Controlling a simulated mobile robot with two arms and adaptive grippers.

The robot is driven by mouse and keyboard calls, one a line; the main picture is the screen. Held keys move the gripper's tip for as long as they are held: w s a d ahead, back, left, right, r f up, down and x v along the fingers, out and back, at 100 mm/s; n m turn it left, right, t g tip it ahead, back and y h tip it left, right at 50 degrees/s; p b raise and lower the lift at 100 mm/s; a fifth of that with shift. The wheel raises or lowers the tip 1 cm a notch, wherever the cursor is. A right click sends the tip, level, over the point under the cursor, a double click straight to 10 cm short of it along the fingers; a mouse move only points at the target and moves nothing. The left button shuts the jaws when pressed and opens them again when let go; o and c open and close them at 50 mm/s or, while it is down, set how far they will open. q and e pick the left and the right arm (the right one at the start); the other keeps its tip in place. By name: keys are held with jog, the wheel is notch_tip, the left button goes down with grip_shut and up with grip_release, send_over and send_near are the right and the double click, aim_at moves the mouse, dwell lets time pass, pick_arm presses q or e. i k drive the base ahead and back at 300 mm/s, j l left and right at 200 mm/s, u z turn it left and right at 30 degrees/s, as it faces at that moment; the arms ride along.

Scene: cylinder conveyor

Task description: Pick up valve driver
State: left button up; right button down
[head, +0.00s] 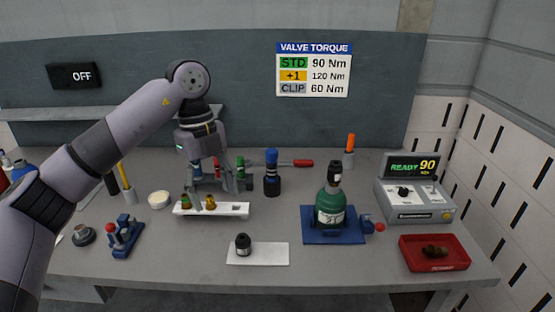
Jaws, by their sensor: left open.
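My left arm reaches in from the left. Its gripper (212,185) points down, open, over the back of the white rack (226,210), with nothing seen between its fingers. Behind and between its fingers stand tools with red and green (240,172) tops, partly hidden. A stout black tool with a blue top (271,172) stands upright just right of the gripper, apart from it. Which tool is the valve driver I cannot tell for certain. A dark green cylinder (331,207) with a black top valve stands in a blue holder (314,232). My right gripper is out of view.
The rack holds small brass valves (210,202). A black part (242,244) stands on a white pad (270,253). A red tray (440,262) and a grey unit reading READY 90 (416,200) are at right. A red-handled tool (303,163) lies behind. The front table edge is clear.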

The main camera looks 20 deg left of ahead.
aim_at(272, 154)
jog(key=i, duration=1.25)
